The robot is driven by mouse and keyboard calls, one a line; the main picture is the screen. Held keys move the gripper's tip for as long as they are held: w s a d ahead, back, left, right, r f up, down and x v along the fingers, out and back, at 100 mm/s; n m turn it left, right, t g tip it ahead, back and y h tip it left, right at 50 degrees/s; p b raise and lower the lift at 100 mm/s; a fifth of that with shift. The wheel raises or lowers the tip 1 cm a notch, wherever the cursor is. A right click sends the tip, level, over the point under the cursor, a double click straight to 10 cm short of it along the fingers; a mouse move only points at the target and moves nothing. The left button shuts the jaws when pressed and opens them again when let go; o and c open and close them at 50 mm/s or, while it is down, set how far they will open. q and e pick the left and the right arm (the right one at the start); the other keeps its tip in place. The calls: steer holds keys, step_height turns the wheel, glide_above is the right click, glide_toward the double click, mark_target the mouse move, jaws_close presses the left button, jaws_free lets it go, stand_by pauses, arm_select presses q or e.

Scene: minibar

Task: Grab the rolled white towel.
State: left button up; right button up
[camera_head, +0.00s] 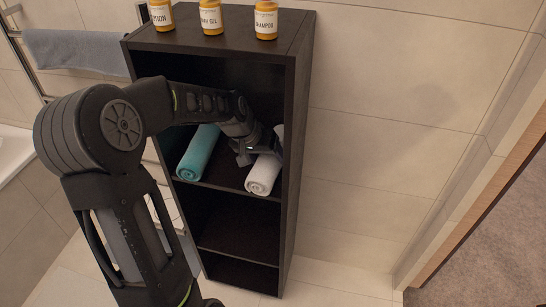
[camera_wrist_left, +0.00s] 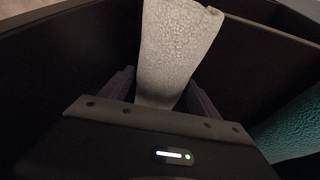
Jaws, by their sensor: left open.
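The rolled white towel (camera_head: 264,174) lies on a middle shelf of the dark cabinet, towards its right side, with one end facing out. Its far part is partly hidden by my gripper. My left gripper (camera_head: 256,150) is inside that compartment, over the white towel. In the left wrist view the towel (camera_wrist_left: 172,55) lies between the two fingers of the gripper (camera_wrist_left: 155,92). The fingers are open, one on each side of it. I cannot tell whether they touch it. My right gripper is not in view.
A rolled teal towel (camera_head: 198,153) lies to the left on the same shelf; it also shows at the right of the left wrist view (camera_wrist_left: 292,130). The dark cabinet (camera_head: 291,160) has side walls close to the gripper. Several orange bottles (camera_head: 211,18) stand on top. A grey towel (camera_head: 75,50) hangs on a rail.

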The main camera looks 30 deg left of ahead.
arm_select(q)
steer(key=c, duration=1.2)
